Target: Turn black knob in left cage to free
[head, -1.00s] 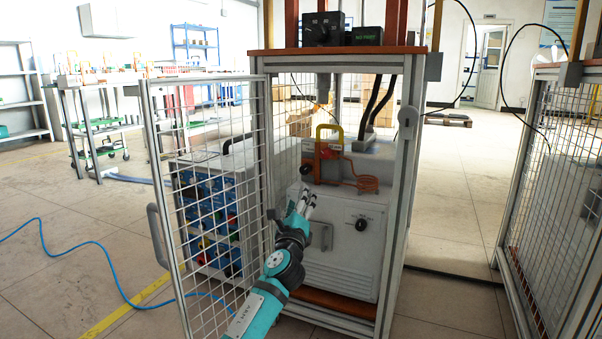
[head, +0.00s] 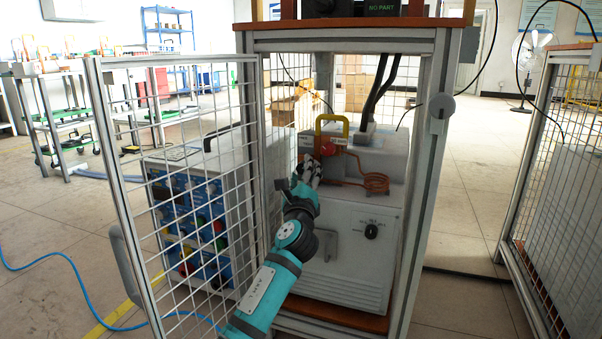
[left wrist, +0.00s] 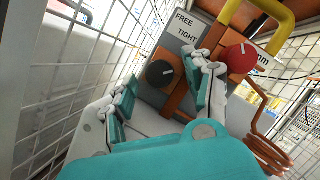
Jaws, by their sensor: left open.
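The black knob (left wrist: 160,73) shows in the left wrist view on an orange bracket, beside a grey plate (left wrist: 186,32) reading FREE and TIGHT. A short light pointer mark shows on the knob's face. My left gripper (left wrist: 166,82) is open, with one finger on each side of the knob; I cannot tell whether they touch it. In the head view, my left gripper (head: 308,172) is inside the cage (head: 427,190), in front of the bracket, and hides the black knob. My right gripper is not in view.
A red knob (left wrist: 240,57) sits right beside one finger, under a yellow handle (head: 331,121). A copper coil (head: 374,181) is to the right. The open mesh door (head: 110,155) stands left of my arm.

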